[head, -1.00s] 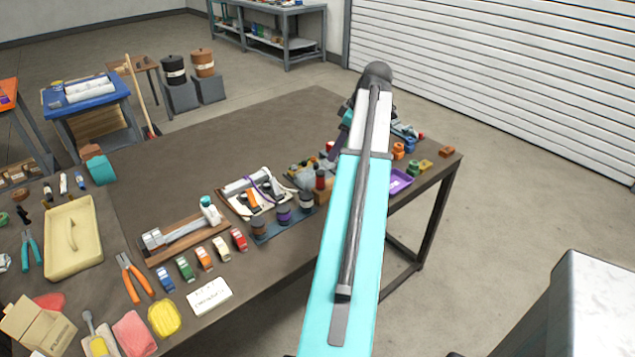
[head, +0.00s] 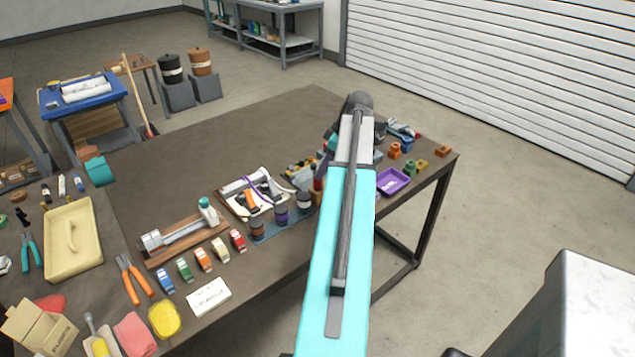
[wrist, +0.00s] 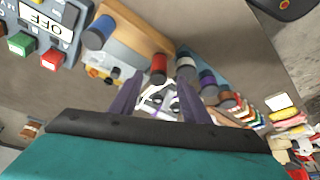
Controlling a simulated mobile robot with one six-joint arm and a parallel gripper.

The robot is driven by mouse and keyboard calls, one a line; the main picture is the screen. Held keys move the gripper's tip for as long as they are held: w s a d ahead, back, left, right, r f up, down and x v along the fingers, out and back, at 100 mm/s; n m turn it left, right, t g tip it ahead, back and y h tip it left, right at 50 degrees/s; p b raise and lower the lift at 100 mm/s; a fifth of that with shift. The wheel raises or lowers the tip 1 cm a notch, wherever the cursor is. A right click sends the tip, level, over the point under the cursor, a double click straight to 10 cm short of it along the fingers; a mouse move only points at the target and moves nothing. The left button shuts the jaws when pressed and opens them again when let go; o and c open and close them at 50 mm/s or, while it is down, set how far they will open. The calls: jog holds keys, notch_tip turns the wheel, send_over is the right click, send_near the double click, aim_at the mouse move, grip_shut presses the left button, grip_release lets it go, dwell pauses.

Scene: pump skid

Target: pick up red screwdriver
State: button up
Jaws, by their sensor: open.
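A red cylindrical handle (wrist: 159,68), which looks like the red screwdriver, stands at a wooden rack (wrist: 130,27) in the wrist view. Its shaft is hidden. In the head view a bit of red (head: 318,184) shows beside my arm, which hides most of the rack and gripper.
A grey box marked OFF with coloured buttons (wrist: 42,20) is close by in the wrist view. Capped jars (head: 281,215) stand left of my arm, and a purple tray (head: 393,182) lies to its right. The table's far middle is clear.

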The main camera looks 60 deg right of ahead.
aim_at(318, 187)
jog(key=shift+w+f, duration=0.1)
jog(key=shift+f, duration=0.2)
jog(key=shift+f, duration=0.1)
jog(key=shift+p+x, duration=0.8)
jog(key=shift+x, duration=1.7)
jog(key=shift+w+d, duration=0.1)
jog(key=shift+c, duration=0.5)
grip_shut()
